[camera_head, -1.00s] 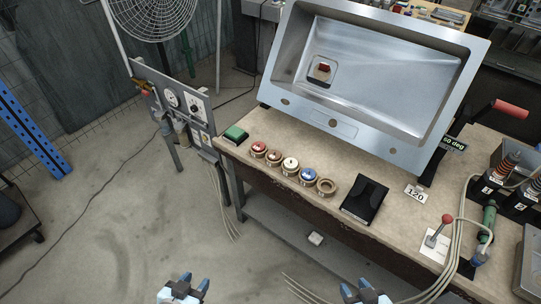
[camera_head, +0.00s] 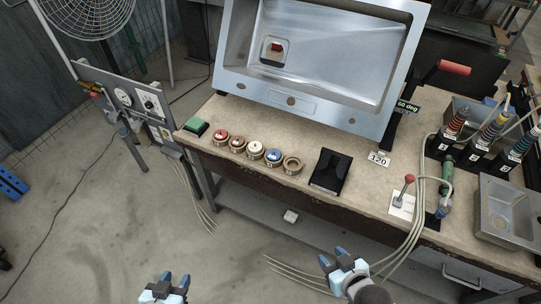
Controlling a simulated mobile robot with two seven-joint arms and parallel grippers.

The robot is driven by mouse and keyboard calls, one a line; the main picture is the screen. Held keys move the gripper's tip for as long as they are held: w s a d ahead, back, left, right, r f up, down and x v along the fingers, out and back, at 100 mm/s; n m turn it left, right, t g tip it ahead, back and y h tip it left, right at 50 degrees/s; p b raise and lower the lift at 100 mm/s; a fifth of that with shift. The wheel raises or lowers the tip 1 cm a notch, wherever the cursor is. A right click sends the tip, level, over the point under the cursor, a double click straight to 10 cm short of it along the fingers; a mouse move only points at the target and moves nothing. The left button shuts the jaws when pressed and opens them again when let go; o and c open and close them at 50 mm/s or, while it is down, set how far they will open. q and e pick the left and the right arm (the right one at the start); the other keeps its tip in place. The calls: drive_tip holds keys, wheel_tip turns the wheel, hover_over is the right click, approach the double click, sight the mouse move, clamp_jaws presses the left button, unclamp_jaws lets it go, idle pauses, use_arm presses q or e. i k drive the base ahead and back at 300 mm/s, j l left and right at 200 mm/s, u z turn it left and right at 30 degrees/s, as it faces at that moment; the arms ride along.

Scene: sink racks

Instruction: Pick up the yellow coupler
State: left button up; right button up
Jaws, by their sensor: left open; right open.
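Three ribbed couplers stand upright in black holders at the right of the bench. My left gripper (camera_head: 166,281) is open and empty, low over the floor in front of the bench. My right gripper (camera_head: 335,258) is open and empty, in front of the bench and well away from the couplers.
A tilted steel sink (camera_head: 310,60) stands at the back of the bench. Several round sockets (camera_head: 255,148), a black stand (camera_head: 330,170) and a red-knobbed lever (camera_head: 408,182) sit along the front. Grey hoses (camera_head: 418,215) hang over the front edge near the lever. A small basin (camera_head: 512,215) is at right.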

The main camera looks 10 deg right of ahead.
sight(503, 117)
drive_tip(key=z, duration=1.8)
